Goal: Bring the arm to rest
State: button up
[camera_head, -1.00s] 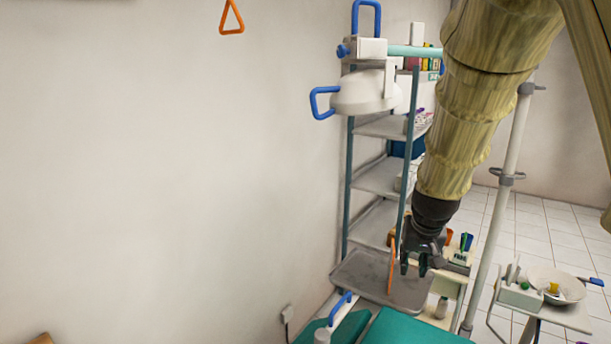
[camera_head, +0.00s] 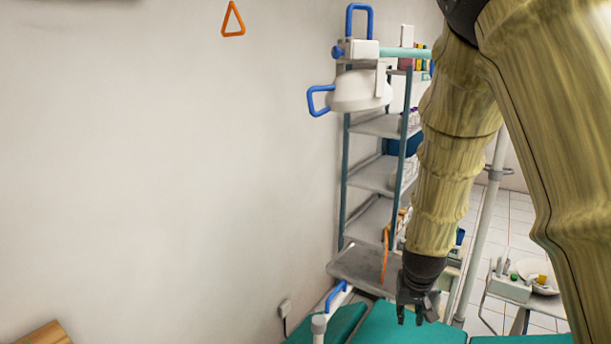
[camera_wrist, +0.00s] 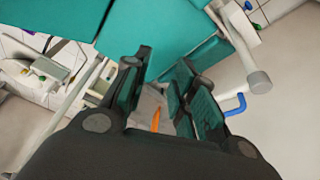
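My gripper (camera_head: 417,314) hangs at the end of my arm, pointing down, in front of the teal padded chair (camera_head: 395,326) in the head view. In the wrist view my gripper (camera_wrist: 165,80) shows its two dark fingers spread apart, with nothing held between them. Through the gap I see a grey surface and a thin orange piece (camera_wrist: 156,119). The teal padding (camera_wrist: 160,30) fills the upper middle of that view. I cannot tell the exact height of the fingers above the padding.
A grey tray (camera_head: 355,268) and a thin orange piece (camera_head: 385,259) are just behind my gripper. A shelf rack (camera_head: 373,174) and a white lamp with blue handles (camera_head: 358,90) stand behind. A side table with a bowl (camera_head: 537,283) is at the right. The left holds bare wall.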

jog(key=s+f+n+g, duration=0.1)
jog(key=s+f, duration=0.7)
jog(key=f, duration=0.4)
jog(key=s+f+g, duration=0.1)
jog(key=s+f, duration=0.6)
jog(key=f, duration=0.5)
jog(key=s+a+f, duration=0.1)
jog(key=s+f, duration=0.4)
jog(key=s, duration=0.5)
jog(key=s+a+f+g+y, duration=0.1)
jog(key=s+f, duration=0.4)
jog(key=s, duration=0.6)
jog(key=shift+s+a+f+n+g, duration=0.2)
jog(key=shift+s+f+n+g, duration=0.1)
jog(key=shift+f, duration=0.1)
